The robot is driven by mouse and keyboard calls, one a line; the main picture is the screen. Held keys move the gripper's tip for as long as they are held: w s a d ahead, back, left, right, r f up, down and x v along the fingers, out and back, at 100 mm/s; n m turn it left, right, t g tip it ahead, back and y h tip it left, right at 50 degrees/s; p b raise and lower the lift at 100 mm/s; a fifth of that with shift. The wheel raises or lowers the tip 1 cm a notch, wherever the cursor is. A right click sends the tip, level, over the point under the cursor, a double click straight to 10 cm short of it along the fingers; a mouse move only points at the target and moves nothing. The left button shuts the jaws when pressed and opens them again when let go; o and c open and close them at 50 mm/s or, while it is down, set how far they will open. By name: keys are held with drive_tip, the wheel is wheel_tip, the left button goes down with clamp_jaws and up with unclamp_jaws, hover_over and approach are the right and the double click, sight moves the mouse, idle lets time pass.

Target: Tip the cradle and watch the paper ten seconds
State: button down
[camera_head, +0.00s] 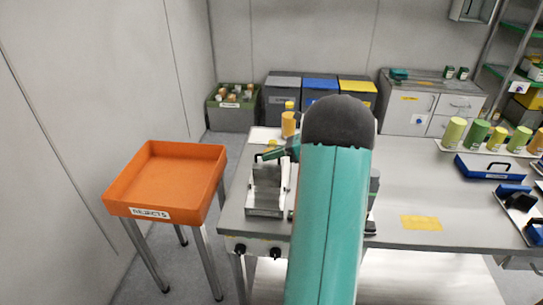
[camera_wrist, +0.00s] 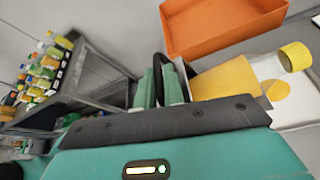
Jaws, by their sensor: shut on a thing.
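The grey metal cradle (camera_head: 266,188) stands on the bench's left end, in front of a bottle (camera_head: 289,124) with a yellow label and cap. In the wrist view the bottle (camera_wrist: 222,80) lies across the picture, right of my fingers. My gripper (camera_wrist: 164,84) has teal fingers shut around a dark curved bar (camera_wrist: 158,62), apparently the cradle's handle, beside a metal plate. In the head view my gripper (camera_head: 275,153) is at the cradle's top, and my arm covers its right side. White paper (camera_head: 262,134) lies behind the cradle. A yellow patch shows near the bottle; I cannot tell what it is.
An orange rejects tray (camera_head: 165,178) stands on legs to the left, apart from the bench. A yellow label (camera_head: 421,222) lies near the front edge. The middle right bench is mostly clear.

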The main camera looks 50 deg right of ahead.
drive_tip(key=shift+s+f, duration=0.1)
drive_tip(key=shift+f, duration=0.1)
drive_tip(key=c, duration=1.5)
unclamp_jaws()
drive_tip(key=shift+r, duration=0.1)
drive_tip(key=v, duration=1.3)
drive_tip(key=shift+s+d+r, duration=0.2)
drive_tip(key=shift+s+d, duration=0.05)
